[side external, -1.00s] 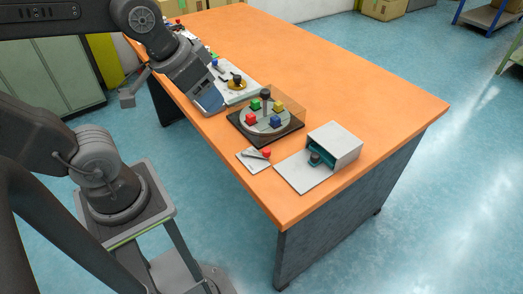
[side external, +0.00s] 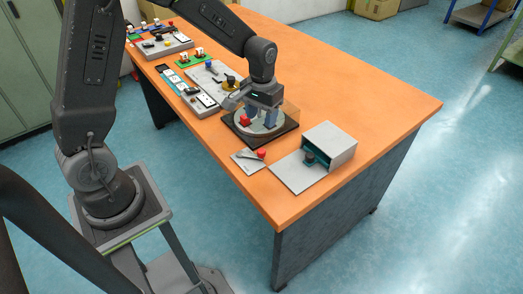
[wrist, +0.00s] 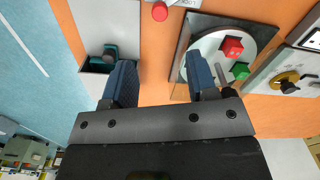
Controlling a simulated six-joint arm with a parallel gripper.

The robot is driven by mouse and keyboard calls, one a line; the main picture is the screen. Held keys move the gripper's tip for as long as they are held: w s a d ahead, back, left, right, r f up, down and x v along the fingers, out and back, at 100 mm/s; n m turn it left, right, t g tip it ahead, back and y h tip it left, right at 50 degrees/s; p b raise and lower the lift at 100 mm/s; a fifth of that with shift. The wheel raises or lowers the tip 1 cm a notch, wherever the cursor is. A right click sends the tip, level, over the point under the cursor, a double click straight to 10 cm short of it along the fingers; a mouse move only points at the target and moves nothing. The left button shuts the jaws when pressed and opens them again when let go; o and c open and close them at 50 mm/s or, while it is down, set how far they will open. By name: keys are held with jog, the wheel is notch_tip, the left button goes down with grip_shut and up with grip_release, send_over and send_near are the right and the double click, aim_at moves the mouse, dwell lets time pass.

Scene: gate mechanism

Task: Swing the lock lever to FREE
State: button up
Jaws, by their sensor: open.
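The lock lever (side external: 262,154) has a red knob and sits on a small pale plate (side external: 244,162) near the table's front edge. In the wrist view its red knob (wrist: 160,11) shows at the top edge; partly cut-off lettering is beside it, and most of the plate is out of frame. I cannot tell which position the lever points to. My gripper (side external: 263,116) is above the turntable area, behind the lever, and apart from the lever. In the wrist view my gripper (wrist: 160,62) has its two fingers wide apart with nothing between them.
A round turntable with colored blocks (wrist: 232,47) on a dark square base is under my gripper, partly hidden. An open grey box (side external: 334,142) with a teal-and-black piece is right of the lever. Grey panels (side external: 205,88) line the left. The table's right side is clear.

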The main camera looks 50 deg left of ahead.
aim_at(262, 151)
notch_tip(262, 151, down, 14)
jog(key=shift+r, duration=0.25)
dwell(0.3)
grip_shut()
dwell(0.4)
